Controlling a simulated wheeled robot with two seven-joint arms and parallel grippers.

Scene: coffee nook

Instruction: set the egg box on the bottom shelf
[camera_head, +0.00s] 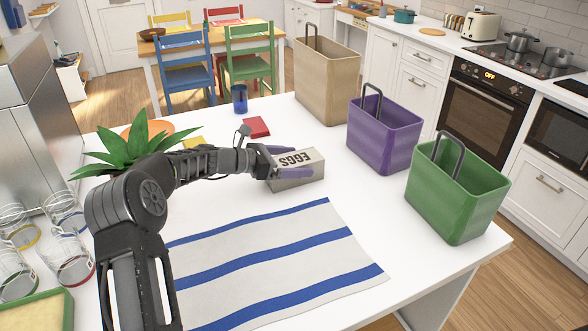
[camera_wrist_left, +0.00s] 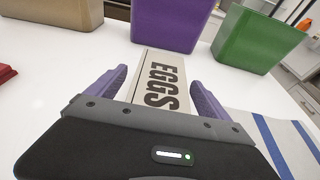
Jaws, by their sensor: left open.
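The egg box (camera_head: 301,161) is a small grey-beige carton marked EGGS, lying on the white counter just behind the striped towel. My left gripper (camera_head: 283,163) is at the box, its purple fingers on either side of it. In the left wrist view the egg box (camera_wrist_left: 161,72) lies between the two spread fingers of my left gripper (camera_wrist_left: 160,88), with a gap visible on the left. My right gripper is not in view. I cannot pick out the bottom shelf in these views.
A tan bin (camera_head: 327,85), a purple bin (camera_head: 386,138) and a green bin (camera_head: 455,195) stand along the far right of the counter. A red item (camera_head: 256,127), a blue cup (camera_head: 240,98) and a plant (camera_head: 131,148) stand nearby. The striped towel (camera_head: 290,258) lies flat in front.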

